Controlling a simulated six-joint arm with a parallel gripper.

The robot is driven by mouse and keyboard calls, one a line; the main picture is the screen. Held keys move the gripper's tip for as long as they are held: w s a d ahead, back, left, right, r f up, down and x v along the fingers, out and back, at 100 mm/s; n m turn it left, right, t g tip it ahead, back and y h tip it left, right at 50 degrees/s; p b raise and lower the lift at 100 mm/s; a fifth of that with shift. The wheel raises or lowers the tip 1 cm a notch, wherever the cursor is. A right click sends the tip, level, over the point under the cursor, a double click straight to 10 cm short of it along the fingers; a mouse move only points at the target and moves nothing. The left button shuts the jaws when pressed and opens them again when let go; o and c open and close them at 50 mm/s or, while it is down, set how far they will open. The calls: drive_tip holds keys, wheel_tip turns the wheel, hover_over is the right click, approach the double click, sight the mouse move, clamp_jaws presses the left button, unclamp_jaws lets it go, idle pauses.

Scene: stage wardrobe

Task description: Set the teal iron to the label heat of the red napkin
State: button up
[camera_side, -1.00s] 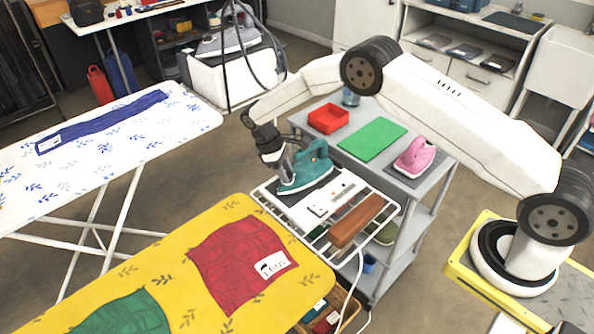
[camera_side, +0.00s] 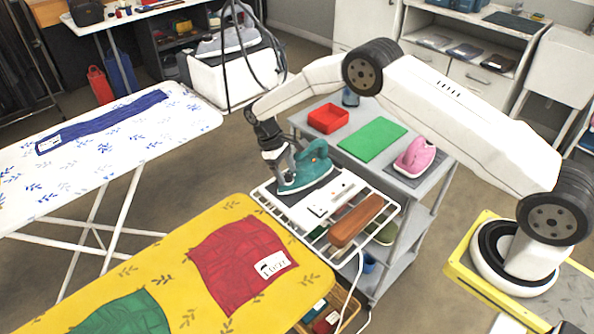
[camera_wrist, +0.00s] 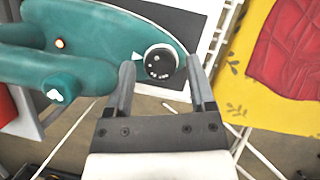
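The teal iron (camera_side: 308,170) rests on a dark pad on the white rack at the end of the yellow board. In the wrist view its body (camera_wrist: 75,65) fills the upper left, with a round black-and-white dial (camera_wrist: 160,62) and a white pointer mark beside it. My gripper (camera_wrist: 160,68) is open, its fingers on either side of the dial with a gap to each; the dial's small marks are unclear. The red napkin (camera_side: 232,255) lies flat on the yellow board, with a white label (camera_side: 272,264) whose print is too small to read. It also shows in the wrist view (camera_wrist: 290,50).
A brown wooden block (camera_side: 357,220) and a small white panel (camera_side: 322,205) sit on the rack beside the iron. A green cloth (camera_side: 125,315) lies on the yellow board.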

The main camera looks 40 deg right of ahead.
drive_tip(key=shift+r, duration=0.1)
idle(0.3)
drive_tip(key=v, duration=0.7)
drive_tip(key=shift+w+r, duration=0.2)
drive_tip(key=shift+r, duration=0.05)
drive_tip(key=shift+r, duration=0.1)
drive_tip(key=s+d+r+m+t, duration=0.1)
drive_tip(key=s+r+t, duration=0.1)
drive_tip(key=s, duration=0.7)
drive_tip(key=s+d+r+m+t+y, duration=0.1)
drive_tip(key=s+r+t, duration=0.1)
drive_tip(key=s, duration=0.7)
drive_tip(key=s+d+r+m+t, duration=0.1)
drive_tip(key=s+r, duration=0.3)
drive_tip(key=s, duration=0.5)
drive_tip(key=shift+m+t, duration=0.4)
drive_tip(key=shift+t, duration=0.5)
